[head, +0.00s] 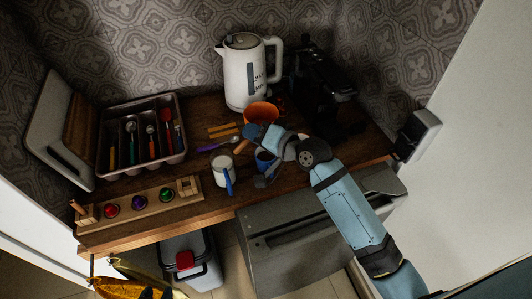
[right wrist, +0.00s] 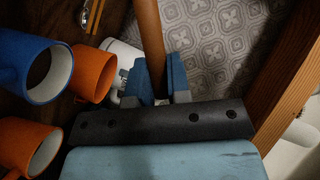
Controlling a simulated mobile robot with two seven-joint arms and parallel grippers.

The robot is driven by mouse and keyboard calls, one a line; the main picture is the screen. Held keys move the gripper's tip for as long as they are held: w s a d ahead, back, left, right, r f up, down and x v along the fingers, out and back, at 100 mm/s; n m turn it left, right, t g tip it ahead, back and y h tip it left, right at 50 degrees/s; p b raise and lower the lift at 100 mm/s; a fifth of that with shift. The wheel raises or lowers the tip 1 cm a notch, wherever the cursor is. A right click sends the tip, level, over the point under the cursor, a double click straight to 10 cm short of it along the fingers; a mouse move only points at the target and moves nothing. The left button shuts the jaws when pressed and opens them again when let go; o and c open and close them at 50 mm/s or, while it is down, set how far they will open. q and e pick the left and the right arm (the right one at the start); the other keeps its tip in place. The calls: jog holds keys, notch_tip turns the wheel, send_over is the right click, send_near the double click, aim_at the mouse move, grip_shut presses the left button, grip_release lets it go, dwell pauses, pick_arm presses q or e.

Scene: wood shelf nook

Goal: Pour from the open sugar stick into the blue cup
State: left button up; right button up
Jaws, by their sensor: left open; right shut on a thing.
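My right gripper (head: 256,141) reaches in from the right over the wooden counter. It is shut on a brown stick, the sugar stick (head: 241,146), whose end sticks out to the left of the fingers in the head view. In the right wrist view the stick (right wrist: 150,42) rises from between the blue fingers (right wrist: 160,82); its open end cannot be made out. The blue cup (head: 264,161) stands upright just below the gripper, partly hidden by it. In the wrist view the blue cup (right wrist: 20,58) is at the left, apart from the stick. My left gripper is not in view.
An orange cup (head: 261,111) stands behind the gripper, near the white kettle (head: 248,80). A white cup (head: 222,160), a purple spoon (head: 217,145) and more sticks (head: 222,132) lie left. A cutlery tray (head: 106,160) and wooden rack (head: 150,205) are further left; a dark machine (head: 318,88) stands right.

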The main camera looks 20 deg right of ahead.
pick_arm(q)
jog(key=shift+f+b, duration=0.55)
pick_arm(e)
jog(key=shift+m, duration=0.4)
jog(key=shift+f+y+b, duration=0.1)
jog(key=shift+y+b, duration=0.3)
pick_arm(q)
jog(key=shift+f+b, duration=0.35)
jog(key=shift+f, duration=0.4)
pick_arm(e)
jog(key=shift+f+m, duration=0.15)
jog(key=shift+m, duration=0.15)
pick_arm(q)
jog(key=shift+d+f+b, duration=0.1)
jog(key=shift+f+b, duration=0.65)
jog(key=shift+b, duration=0.25)
pick_arm(e)
jog(key=shift+f+m, duration=0.35)
jog(key=shift+m, duration=0.05)
pick_arm(q)
jog(key=shift+w+f+b, duration=0.15)
jog(key=shift+f+b, duration=0.35)
jog(key=shift+b, duration=0.25)
pick_arm(e)
jog(key=shift+d+f+m+t+y, duration=0.2)
jog(key=shift+f+m+t+y, duration=0.1)
